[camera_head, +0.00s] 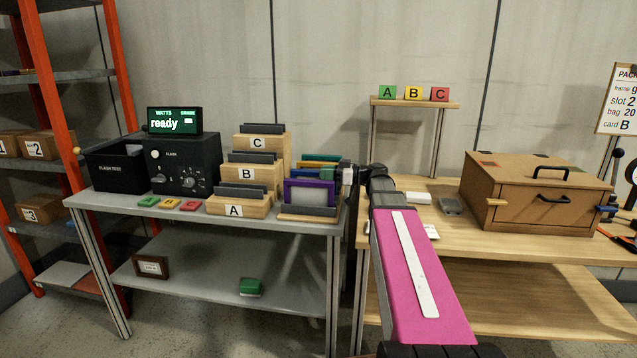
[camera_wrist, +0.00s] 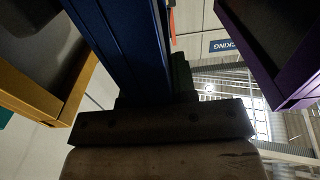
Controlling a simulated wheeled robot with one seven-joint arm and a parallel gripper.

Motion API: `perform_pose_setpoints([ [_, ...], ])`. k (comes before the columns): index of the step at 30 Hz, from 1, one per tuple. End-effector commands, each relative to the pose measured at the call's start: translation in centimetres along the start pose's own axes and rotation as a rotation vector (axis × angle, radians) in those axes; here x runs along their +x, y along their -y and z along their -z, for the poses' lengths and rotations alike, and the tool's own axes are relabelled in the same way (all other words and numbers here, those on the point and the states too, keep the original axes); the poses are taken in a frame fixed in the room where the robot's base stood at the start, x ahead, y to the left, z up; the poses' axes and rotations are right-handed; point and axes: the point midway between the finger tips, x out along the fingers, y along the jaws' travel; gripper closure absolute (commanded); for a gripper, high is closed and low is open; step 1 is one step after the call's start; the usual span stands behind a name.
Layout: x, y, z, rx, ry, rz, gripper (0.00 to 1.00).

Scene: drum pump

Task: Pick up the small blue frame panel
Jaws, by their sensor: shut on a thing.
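The small blue frame panel (camera_head: 317,170) stands in the wooden rack (camera_head: 305,217) on the grey table, mostly hidden behind the purple frame (camera_head: 310,193). In the wrist view, the blue panel (camera_wrist: 128,45) runs into my gripper, between a yellow frame (camera_wrist: 30,98) on the left and the purple frame (camera_wrist: 285,85) on the right. My gripper (camera_head: 345,174) is at the rack's right end, shut on the blue panel. The exact contact of the fingers is dark in the wrist view.
Green and yellow frames stand close behind the blue one. Stepped wooden holders marked A, B and C (camera_head: 245,172) stand left of the rack. The wooden bench on the right holds a brown case (camera_head: 535,190) and a small stand (camera_head: 415,101) with coloured blocks.

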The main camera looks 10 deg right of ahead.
Motion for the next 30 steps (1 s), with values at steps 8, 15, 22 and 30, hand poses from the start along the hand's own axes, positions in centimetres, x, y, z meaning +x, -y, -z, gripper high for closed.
perform_pose_setpoints([
  [8, 0.0, 0.0, 2.2, -0.003, -0.001, 0.0, 1.0],
  [15, 0.0, 0.0, 6.2, -0.003, -0.002, 0.0, 1.0],
  [22, 0.0, 0.0, 9.1, -0.001, -0.002, 0.0, 1.0],
  [30, 0.0, 0.0, 11.3, -0.002, -0.001, 0.0, 1.0],
])
